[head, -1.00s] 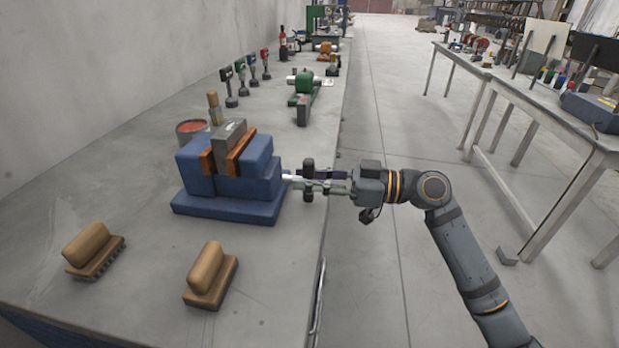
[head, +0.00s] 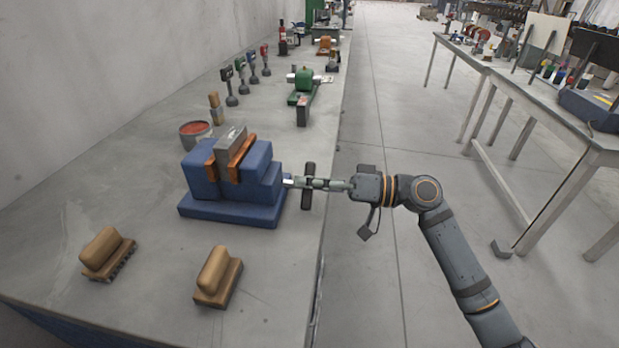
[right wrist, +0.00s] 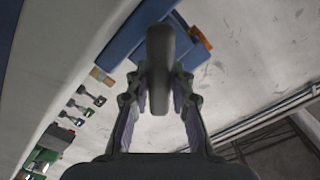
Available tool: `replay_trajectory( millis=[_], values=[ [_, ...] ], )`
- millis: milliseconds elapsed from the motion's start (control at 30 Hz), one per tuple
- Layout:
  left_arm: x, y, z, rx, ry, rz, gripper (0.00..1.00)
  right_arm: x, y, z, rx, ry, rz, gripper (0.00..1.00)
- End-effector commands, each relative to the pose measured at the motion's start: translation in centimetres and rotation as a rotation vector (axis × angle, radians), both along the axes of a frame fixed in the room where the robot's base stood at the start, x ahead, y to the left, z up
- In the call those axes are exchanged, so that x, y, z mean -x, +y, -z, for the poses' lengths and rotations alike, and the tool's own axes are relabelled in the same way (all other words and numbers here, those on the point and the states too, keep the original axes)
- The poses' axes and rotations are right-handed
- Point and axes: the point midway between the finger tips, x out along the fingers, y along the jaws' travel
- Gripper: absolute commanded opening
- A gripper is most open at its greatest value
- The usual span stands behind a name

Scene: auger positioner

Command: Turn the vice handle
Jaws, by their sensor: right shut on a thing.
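The blue vice (head: 262,170) stands on the bench, with orange-brown jaw faces (head: 243,148) on either side of a grey block (head: 229,143). A short pale screw (head: 288,182) comes out of its right side. The dark vice handle (head: 308,171) is a bar beyond the screw, its ends showing above and below my fingers. My right gripper (head: 309,184) reaches in from the right and is shut on the handle. In the right wrist view the handle (right wrist: 160,65) stands between the two fingers (right wrist: 160,98). My left gripper is not in view.
Two wooden brushes (head: 108,253) (head: 218,277) lie in front of the vice. A red-filled can (head: 195,133) and a green machine (head: 304,85) stand behind it. The aisle floor right of the bench is clear up to another table (head: 541,110).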

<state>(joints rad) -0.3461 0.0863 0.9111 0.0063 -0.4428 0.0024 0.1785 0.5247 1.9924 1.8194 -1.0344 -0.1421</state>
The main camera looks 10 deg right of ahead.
Motion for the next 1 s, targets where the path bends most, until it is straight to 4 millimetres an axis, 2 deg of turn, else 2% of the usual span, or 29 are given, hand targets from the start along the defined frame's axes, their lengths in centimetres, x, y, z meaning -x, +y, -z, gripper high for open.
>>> replay_trajectory(
  millis=[300, 733, 767, 900, 1000],
  values=[
    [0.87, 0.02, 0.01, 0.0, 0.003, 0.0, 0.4, -0.05, -0.02, 0.03, -0.03, 0.069, 0.0, 0.0],
    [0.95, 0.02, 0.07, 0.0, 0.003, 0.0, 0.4, -0.05, -0.03, 0.11, -0.032, 0.074, 0.001, 0.0],
    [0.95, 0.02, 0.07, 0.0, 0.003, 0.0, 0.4, -0.05, -0.03, 0.11, -0.031, 0.074, 0.0, 0.27],
    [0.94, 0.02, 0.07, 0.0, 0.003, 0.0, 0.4, -0.04, -0.03, 0.09, -0.031, 0.073, 0.001, 0.45],
    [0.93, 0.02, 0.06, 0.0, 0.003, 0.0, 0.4, -0.04, -0.03, 0.08, -0.031, 0.072, 0.001, 0.45]
  ],
)
